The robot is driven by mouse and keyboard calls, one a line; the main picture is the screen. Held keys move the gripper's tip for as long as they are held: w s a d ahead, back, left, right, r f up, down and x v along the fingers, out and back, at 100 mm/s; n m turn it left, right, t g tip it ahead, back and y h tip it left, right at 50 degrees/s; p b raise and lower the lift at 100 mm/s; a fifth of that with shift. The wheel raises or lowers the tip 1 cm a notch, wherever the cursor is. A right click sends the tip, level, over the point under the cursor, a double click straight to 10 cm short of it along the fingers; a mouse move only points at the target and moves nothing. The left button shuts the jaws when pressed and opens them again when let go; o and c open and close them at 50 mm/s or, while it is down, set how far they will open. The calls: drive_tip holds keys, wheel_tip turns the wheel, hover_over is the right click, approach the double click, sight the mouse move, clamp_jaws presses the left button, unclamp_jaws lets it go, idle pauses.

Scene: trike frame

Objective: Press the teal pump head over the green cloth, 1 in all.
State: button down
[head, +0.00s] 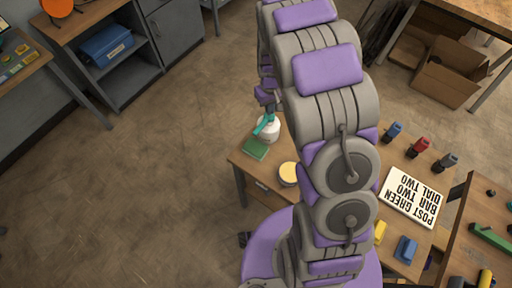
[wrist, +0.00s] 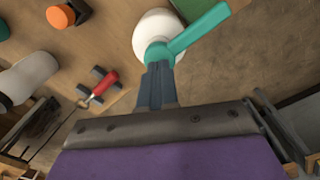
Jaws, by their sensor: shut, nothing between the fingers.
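A white pump bottle (head: 268,131) with a teal pump head (head: 264,123) stands at the far left corner of the wooden table. Its spout points over the folded green cloth (head: 255,149), which lies beside the bottle. In the wrist view the teal pump head (wrist: 162,53) sits above the white bottle (wrist: 155,22), with the spout running to the upper right. My gripper (head: 265,104) is shut and empty, just over the pump head. In the wrist view the closed fingertips (wrist: 157,68) meet the pump head's edge; I cannot tell whether they touch it.
A yellow-topped jar (head: 288,174) stands near the cloth, partly behind my arm. A lettered sign (head: 410,197), blue, red and grey bottles, and yellow and blue blocks occupy the table's right side. Open floor (head: 130,190) lies to the left.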

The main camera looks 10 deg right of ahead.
idle(0.4)
wheel_tip(320, 180, up, 6)
drive_tip(key=p, duration=0.1)
drive_tip(key=shift+p, duration=0.4)
idle(0.6)
drive_tip(key=s+r+m+b, duration=0.1)
drive_tip(key=s+r, duration=0.5)
drive_tip(key=s, duration=0.3)
drive_tip(key=s+r+m+b, duration=0.1)
drive_tip(key=s+r, duration=0.5)
drive_tip(key=s, duration=0.2)
drive_tip(key=s+r+m+g+b, duration=0.1)
drive_tip(key=s, duration=1.7)
drive_tip(key=shift+r+g, duration=0.4)
